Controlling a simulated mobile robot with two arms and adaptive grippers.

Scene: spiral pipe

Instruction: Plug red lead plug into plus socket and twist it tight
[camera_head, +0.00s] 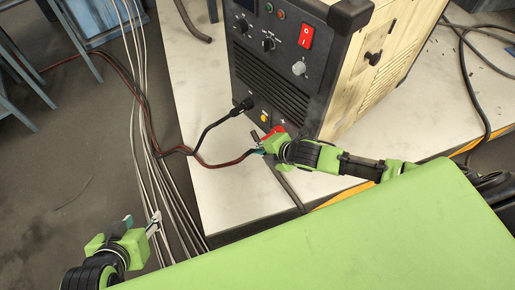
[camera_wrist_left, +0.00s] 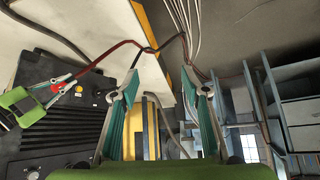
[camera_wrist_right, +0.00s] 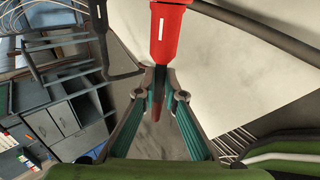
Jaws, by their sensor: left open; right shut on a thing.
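The red lead plug (camera_wrist_right: 168,35) is in the fingers of my right gripper (camera_wrist_right: 162,84), with its red body beyond the fingertips and its cable trailing back between them. In the head view the plug (camera_head: 273,131) shows as a red patch at the lower front of the welding machine (camera_head: 270,70). My right gripper (camera_head: 262,147) is shut on it there. The plus socket is not visible; whether the plug is in it I cannot tell. My left gripper (camera_head: 148,226) is open and empty, off the table at lower left; its spread fingers show in the left wrist view (camera_wrist_left: 162,90).
The red cable (camera_head: 215,163) runs left off the white table (camera_head: 215,195). Pale cables (camera_head: 150,150) hang over the floor. A green surface (camera_head: 330,240) fills the lower right.

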